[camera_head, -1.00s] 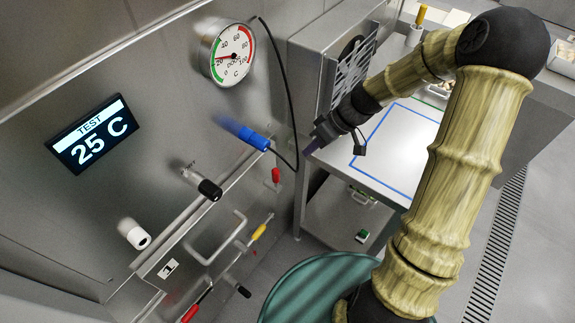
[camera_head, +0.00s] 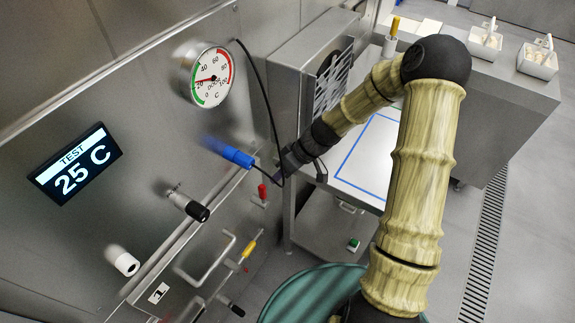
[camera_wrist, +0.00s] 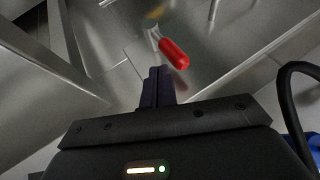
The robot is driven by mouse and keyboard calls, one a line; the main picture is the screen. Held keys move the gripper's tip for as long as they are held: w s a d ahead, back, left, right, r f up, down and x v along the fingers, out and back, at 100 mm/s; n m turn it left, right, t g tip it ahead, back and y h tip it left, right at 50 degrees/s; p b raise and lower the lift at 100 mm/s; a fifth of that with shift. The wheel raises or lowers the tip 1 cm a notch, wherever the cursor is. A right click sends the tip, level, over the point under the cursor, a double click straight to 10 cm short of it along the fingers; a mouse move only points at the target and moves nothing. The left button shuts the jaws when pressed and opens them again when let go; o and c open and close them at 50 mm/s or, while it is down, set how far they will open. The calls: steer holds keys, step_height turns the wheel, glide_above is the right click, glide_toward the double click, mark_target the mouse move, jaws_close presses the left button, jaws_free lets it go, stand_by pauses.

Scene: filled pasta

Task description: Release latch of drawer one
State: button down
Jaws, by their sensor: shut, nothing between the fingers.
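A red-handled latch (camera_head: 262,192) sits on the steel front below the blue probe. In the wrist view its red grip (camera_wrist: 173,53) shows just beyond my fingertips, on a pale metal arm. A yellow-handled latch (camera_head: 249,246) is lower down, beside a bar-shaped drawer handle (camera_head: 207,268). My gripper (camera_head: 279,174) is shut and empty, a little above and right of the red latch. The wrist view shows its dark fingers (camera_wrist: 158,86) together, with a visible gap to the red grip.
A blue probe (camera_head: 238,157) with a black cable is close left of my gripper. A black-tipped knob (camera_head: 197,210) and white knob (camera_head: 123,262) stick out farther left. A vented steel box (camera_head: 312,80) and blue-outlined worktop (camera_head: 362,160) lie beside my arm.

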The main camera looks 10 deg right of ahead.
steer(key=x, duration=0.2)
steer(key=shift+a+f, duration=0.15)
steer(key=shift+f, duration=0.15)
steer(key=shift+w, duration=0.1)
